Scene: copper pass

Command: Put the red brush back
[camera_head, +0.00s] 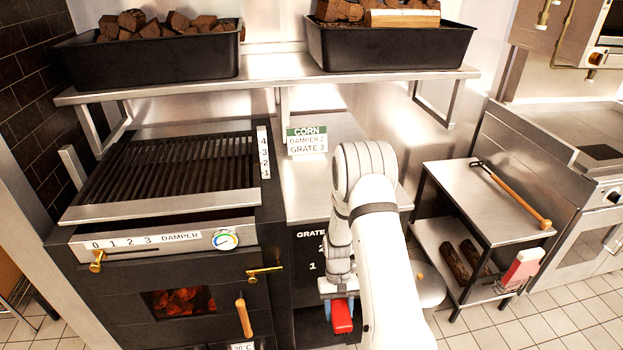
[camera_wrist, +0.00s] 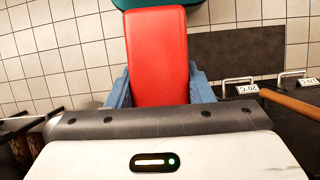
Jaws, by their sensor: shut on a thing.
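My gripper (camera_head: 341,301) is low in front of the grate cabinet, to the right of the oven door. It is shut on the red brush (camera_head: 342,316), which hangs below the white arm. In the wrist view the red brush (camera_wrist: 156,55) shows as a smooth red block between the blue fingers (camera_wrist: 158,92). Its bristles are hidden. A second red piece with a white part (camera_head: 523,268) is at the right end of the side table, above a small wire holder (camera_head: 517,288).
A steel side table (camera_head: 480,190) holds a wooden-handled tool (camera_head: 512,197), with logs (camera_head: 462,260) on its lower shelf. The grill oven (camera_head: 165,200) stands left, embers glowing in its window. Two dark wood trays (camera_head: 150,62) sit on the upper shelf. Tiled floor (camera_head: 490,325) is clear at right.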

